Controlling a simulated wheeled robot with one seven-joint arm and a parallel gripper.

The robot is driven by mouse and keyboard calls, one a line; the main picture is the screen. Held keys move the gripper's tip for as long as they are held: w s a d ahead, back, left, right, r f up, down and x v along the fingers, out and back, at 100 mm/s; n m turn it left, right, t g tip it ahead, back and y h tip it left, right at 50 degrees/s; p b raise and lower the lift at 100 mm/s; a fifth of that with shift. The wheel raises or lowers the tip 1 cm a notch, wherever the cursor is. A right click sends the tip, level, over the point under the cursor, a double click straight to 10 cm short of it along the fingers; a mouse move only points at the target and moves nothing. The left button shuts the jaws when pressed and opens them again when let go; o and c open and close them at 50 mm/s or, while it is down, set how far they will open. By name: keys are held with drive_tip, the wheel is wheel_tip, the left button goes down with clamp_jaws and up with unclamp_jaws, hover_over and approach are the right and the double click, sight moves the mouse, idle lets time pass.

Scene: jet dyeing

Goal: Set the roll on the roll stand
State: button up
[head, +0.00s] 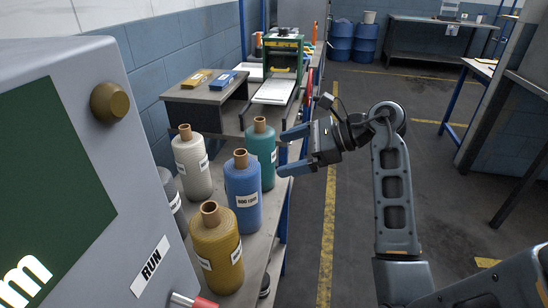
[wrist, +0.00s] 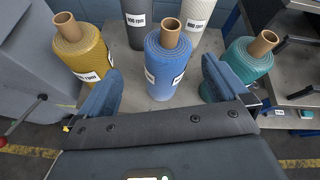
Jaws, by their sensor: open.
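Several wrapped rolls with brown cores stand upright on a grey bench (head: 257,245). The blue roll (head: 243,183) is near the middle, with the yellow roll (head: 216,248) in front, the teal roll (head: 260,152) behind and the white roll (head: 192,163) to the left. My gripper (head: 284,153) is open and empty, to the right of the blue and teal rolls. In the wrist view the blue roll (wrist: 167,68) lies ahead, centred between the open fingers (wrist: 158,84) and apart from them. I cannot tell which thing is the roll stand.
A grey roll (head: 172,200) is partly hidden by the large grey machine panel (head: 130,160) at left. Behind the rolls are a dark table (head: 205,95) with two small boxes and a green machine (head: 282,55). The floor right of the bench (head: 330,210) is clear, apart from my arm.

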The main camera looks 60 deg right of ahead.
drive_tip(key=shift+s+d+r, duration=0.1)
drive_tip(key=shift+s+r, duration=0.1)
drive_tip(key=shift+s, duration=0.15)
drive_tip(key=s+a+r+m+t+y, duration=0.1)
drive_tip(key=s+a+m+t+y, duration=0.15)
drive_tip(key=a, duration=0.55)
drive_tip(key=s+a+r+m+t+y, duration=0.15)
drive_tip(key=a+m, duration=0.25)
drive_tip(key=a, duration=0.4)
drive_tip(key=s+a+r+m+t+y, duration=0.1)
drive_tip(key=s+a+m+t+y, duration=0.15)
drive_tip(key=a, duration=0.55)
drive_tip(key=s+a+f+m+g+h, duration=0.1)
drive_tip(key=s+f+m+h, duration=0.2)
drive_tip(key=s+m, duration=0.3)
drive_tip(key=s+a+f+m+g+h, duration=0.1)
drive_tip(key=s+m+h, duration=0.3)
drive_tip(key=m, duration=1.2)
drive_tip(key=s+f+m+g+h, duration=0.1)
drive_tip(key=s+f+m+h, duration=0.3)
drive_tip(key=s+m, duration=0.4)
drive_tip(key=m, duration=0.4)
drive_tip(key=shift+s+a+f+g, duration=0.3)
drive_tip(key=shift+s+a+g, duration=0.05)
drive_tip(key=shift+s+a, duration=0.05)
